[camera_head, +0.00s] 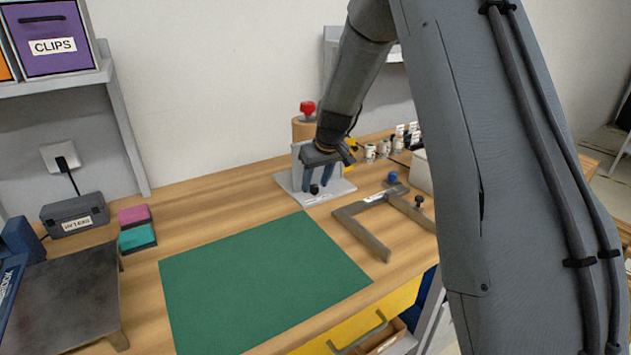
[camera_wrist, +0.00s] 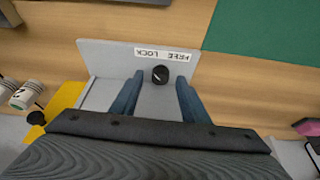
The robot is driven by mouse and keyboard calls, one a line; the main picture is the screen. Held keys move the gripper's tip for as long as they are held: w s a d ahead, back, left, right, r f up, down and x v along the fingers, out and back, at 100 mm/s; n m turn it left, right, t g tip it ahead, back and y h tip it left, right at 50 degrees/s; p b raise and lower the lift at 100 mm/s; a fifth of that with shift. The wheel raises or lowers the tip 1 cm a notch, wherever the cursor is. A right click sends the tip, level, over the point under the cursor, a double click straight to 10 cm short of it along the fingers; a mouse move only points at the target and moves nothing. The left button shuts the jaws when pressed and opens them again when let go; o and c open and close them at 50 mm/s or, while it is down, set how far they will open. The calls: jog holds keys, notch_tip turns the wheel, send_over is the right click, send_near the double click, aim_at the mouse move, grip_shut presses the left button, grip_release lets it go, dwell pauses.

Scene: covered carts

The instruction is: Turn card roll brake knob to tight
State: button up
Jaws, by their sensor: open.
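A small black knob (camera_wrist: 160,74) with a pale mark on its face sits on a light grey plate (camera_wrist: 100,55) in the wrist view. A white label (camera_wrist: 166,54) beside it reads FREE and LOCK, upside down; no "tight" mark shows. My gripper (camera_wrist: 159,80) is open, its two blue fingers on either side of the knob with gaps. In the head view my gripper (camera_head: 318,183) points down over the grey stand (camera_head: 285,180), and the black knob (camera_head: 314,189) shows at its fingertips. A brown roll (camera_head: 303,130) topped by a red knob (camera_head: 307,108) stands behind.
A grey angled frame (camera_head: 370,240) with small knobs lies right of the stand. Small labelled pots (camera_head: 370,152) stand behind it. A green mat (camera_head: 255,280) covers the front of the wooden bench. Pink and teal blocks (camera_head: 137,237) and a dark box (camera_head: 75,215) are left.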

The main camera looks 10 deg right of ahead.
jog(key=shift+w+f, duration=0.1)
jog(key=shift+f, duration=0.15)
grip_shut()
jog(key=shift+r+p, duration=0.1)
jog(key=shift+p, duration=0.25)
